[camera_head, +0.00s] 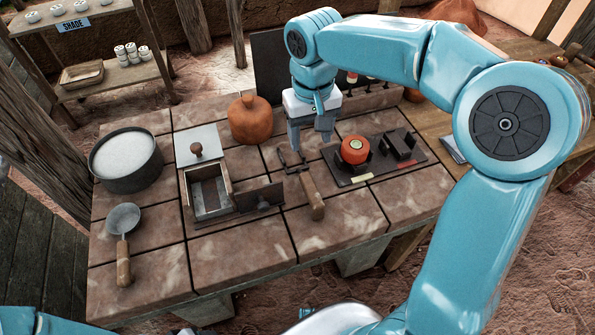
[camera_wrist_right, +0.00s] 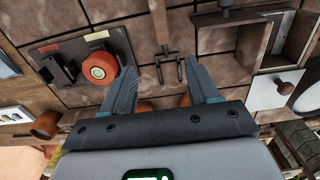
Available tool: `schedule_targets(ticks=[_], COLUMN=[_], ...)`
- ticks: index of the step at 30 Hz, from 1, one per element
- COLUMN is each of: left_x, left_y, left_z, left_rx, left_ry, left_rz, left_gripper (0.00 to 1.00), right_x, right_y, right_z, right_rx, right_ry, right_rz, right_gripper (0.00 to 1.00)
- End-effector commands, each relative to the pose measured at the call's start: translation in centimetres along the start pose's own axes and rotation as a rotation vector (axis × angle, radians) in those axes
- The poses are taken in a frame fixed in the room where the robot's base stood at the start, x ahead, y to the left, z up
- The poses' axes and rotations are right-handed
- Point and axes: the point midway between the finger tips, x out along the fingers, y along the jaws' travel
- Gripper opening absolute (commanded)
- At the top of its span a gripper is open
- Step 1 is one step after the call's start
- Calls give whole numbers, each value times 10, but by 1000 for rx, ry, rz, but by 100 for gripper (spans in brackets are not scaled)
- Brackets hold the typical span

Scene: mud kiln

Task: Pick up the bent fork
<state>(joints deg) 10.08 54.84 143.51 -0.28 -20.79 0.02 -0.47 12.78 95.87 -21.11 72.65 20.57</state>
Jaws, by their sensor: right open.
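The bent fork (camera_head: 313,196) lies on the stone-tiled table, its wooden handle toward the front and its dark metal prongs toward the back. My right gripper (camera_head: 312,142) is open and empty, pointing down near the prong end, behind the handle. In the right wrist view the fork (camera_wrist_right: 160,26) has its prongs between the lines of the two open fingers (camera_wrist_right: 162,70), with the handle running up to the top edge. I cannot tell the exact height of the fingers over the table. My left gripper is not in view.
Right of the fork is a dark rack (camera_head: 374,171) holding an orange-red round piece (camera_head: 354,150). Left are a lidded box (camera_head: 208,190), an orange clay pot (camera_head: 251,121), a ladle (camera_head: 123,222) and a pot of white material (camera_head: 126,158).

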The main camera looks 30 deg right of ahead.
Motion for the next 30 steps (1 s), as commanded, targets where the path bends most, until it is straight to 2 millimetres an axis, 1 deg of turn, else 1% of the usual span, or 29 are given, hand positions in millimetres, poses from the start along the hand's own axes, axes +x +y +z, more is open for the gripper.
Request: schedule_targets(ticks=[1,3,6,9,12,17,24,27,30], left_x=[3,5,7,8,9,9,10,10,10], left_y=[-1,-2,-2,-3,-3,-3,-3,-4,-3], left_z=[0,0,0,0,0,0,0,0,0], left_rx=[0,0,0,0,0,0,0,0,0], left_ry=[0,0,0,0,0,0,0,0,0], left_rz=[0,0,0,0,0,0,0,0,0], left_gripper=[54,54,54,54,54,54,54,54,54], right_x=[14,32,55,74,87,98,135,144,145], right_y=[1,1,1,0,0,-2,-7,-7,-7], right_z=[2,4,5,5,5,4,5,4,4], right_rx=[0,0,1,0,-1,0,0,-1,0], right_ry=[-6,-6,-6,-4,-3,-3,-4,-3,-1], right_rz=[1,2,1,0,0,-1,0,0,-1], right_gripper=[60,60,60,60,60,60,60,60,60])
